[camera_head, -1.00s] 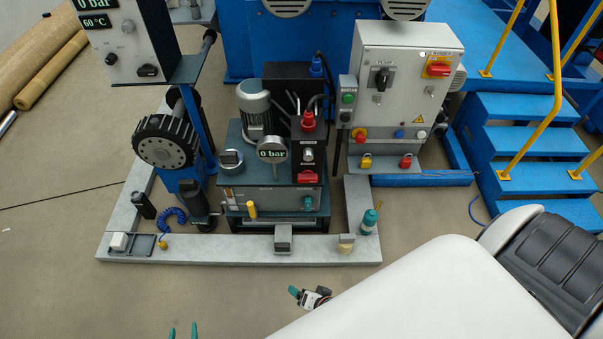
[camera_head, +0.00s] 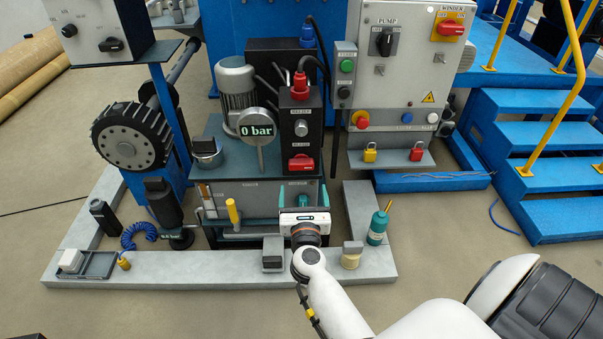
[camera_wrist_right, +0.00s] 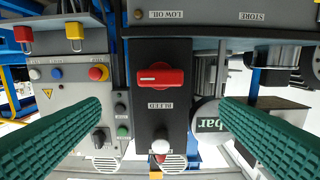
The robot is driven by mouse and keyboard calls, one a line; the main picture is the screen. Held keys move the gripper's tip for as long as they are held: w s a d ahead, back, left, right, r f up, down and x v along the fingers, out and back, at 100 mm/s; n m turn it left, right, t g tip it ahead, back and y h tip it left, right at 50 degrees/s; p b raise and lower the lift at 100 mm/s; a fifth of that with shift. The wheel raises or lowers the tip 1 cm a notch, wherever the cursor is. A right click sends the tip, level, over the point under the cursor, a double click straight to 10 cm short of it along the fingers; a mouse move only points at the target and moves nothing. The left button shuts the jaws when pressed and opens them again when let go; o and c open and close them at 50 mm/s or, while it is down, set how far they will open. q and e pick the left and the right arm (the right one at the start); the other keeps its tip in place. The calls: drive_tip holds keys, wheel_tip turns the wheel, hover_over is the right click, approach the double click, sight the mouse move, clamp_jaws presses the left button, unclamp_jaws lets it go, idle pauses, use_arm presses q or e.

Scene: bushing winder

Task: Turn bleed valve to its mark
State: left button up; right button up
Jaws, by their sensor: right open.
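The bleed valve is a red handle (camera_head: 301,163) low on the black panel (camera_head: 301,130) of the pump unit. In the right wrist view, upside down, the red handle (camera_wrist_right: 160,76) lies horizontal above the BLEED label (camera_wrist_right: 160,105), with a pale line at its left end. I cannot make out a separate target mark. My right gripper (camera_head: 304,194) is open and empty below and in front of the handle, pointing at the panel. In the wrist view its green fingers (camera_wrist_right: 161,108) stand wide apart, either side of the panel, clear of the handle. My left gripper is out of view.
A round gauge (camera_head: 257,131) reading 0 bar stands left of the panel. A yellow-handled tool (camera_head: 233,212) and a teal bottle (camera_head: 378,227) are near the unit's front. The grey curb (camera_head: 200,268) runs along the front. A control cabinet (camera_head: 410,80) stands to the right.

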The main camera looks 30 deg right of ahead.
sight(301, 165)
drive_tip(key=b+x, duration=0.2)
drive_tip(key=x, duration=0.8)
drive_tip(key=shift+w+d, duration=0.15)
drive_tip(key=shift+w, duration=0.2)
drive_tip(key=shift+c, duration=0.5)
drive_tip(key=c, duration=0.9)
